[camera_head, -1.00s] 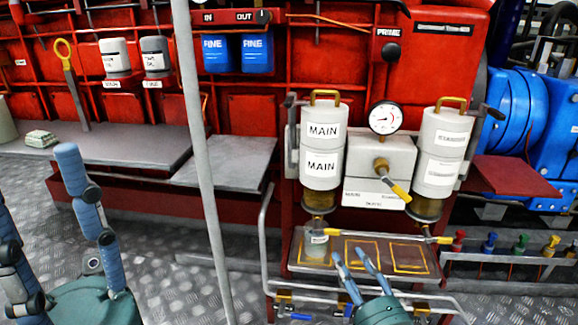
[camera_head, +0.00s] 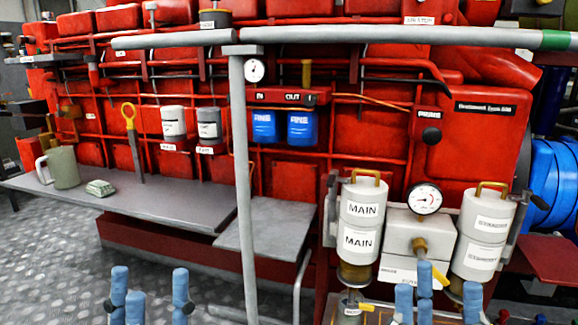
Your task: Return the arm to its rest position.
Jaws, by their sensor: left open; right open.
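My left gripper (camera_head: 150,302) shows at the bottom left, its blue fingers pointing up and spread apart, with nothing between them. It is over the floor, in front of the grey bench. My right gripper (camera_head: 438,300) shows at the bottom right, its blue fingers also upright and apart, in front of the white valve block and the filter labelled MAIN (camera_head: 360,225). I see nothing held in it. The lower parts of both grippers and most of both arms are out of the picture.
A small jar (camera_head: 351,308) stands under the MAIN filter, left of my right gripper. A grey post (camera_head: 243,200) rises between my grippers. Open floor lies at left.

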